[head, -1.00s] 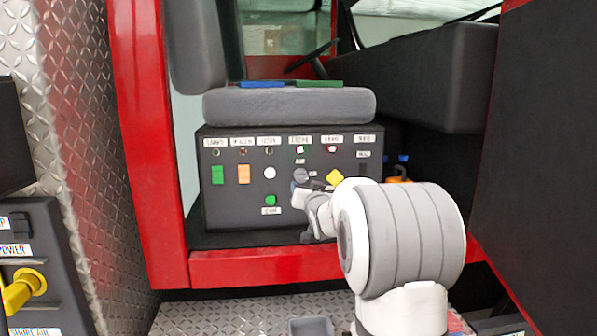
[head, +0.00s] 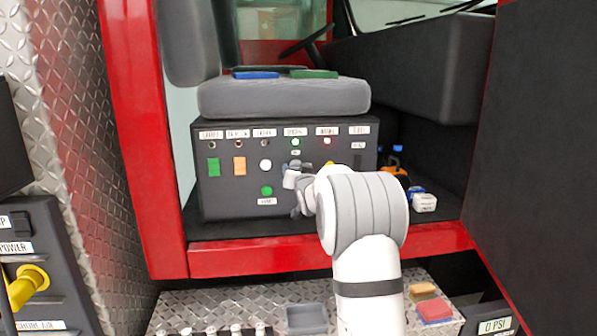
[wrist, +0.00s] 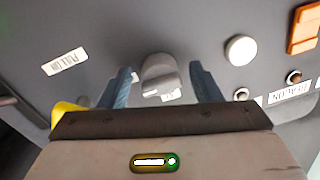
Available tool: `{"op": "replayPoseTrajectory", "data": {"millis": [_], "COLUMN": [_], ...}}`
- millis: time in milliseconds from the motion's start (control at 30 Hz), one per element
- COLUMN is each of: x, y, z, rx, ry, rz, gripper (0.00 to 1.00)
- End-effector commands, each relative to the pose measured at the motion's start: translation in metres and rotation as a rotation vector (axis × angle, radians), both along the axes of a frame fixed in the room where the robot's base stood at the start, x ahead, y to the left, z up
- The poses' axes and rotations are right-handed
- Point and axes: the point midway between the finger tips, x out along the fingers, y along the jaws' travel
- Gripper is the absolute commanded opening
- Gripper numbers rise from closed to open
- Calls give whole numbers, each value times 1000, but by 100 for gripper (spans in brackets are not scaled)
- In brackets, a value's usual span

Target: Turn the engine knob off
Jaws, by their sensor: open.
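The engine knob (wrist: 158,74) is a grey rotary knob on the dark control panel (head: 225,205) under the seat. In the wrist view it sits between the two blue-grey fingers of my gripper (wrist: 162,84), with a gap on each side. My gripper (head: 296,170) is open at the panel face in the head view, below the label with a lit green lamp (head: 295,142). My arm and gripper hide most of the knob there.
A white button (wrist: 240,50) and an orange switch (wrist: 303,28) lie right of the knob in the wrist view; a yellow knob (wrist: 64,114) is at left. A green button (head: 267,191) sits low on the panel. A red sill (head: 240,260) runs below.

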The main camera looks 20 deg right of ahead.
Motion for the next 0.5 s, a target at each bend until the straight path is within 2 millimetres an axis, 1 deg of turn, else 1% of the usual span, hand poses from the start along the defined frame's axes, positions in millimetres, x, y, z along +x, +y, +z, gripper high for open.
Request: {"op": "replayPoseTrajectory", "data": {"millis": [33, 67, 500], "x": [0, 0, -1], "y": [0, 0, -1], "z": [0, 0, 0], "rx": [0, 0, 0], "ry": [0, 0, 1], "rz": [0, 0, -2], "gripper": [56, 53, 17]}}
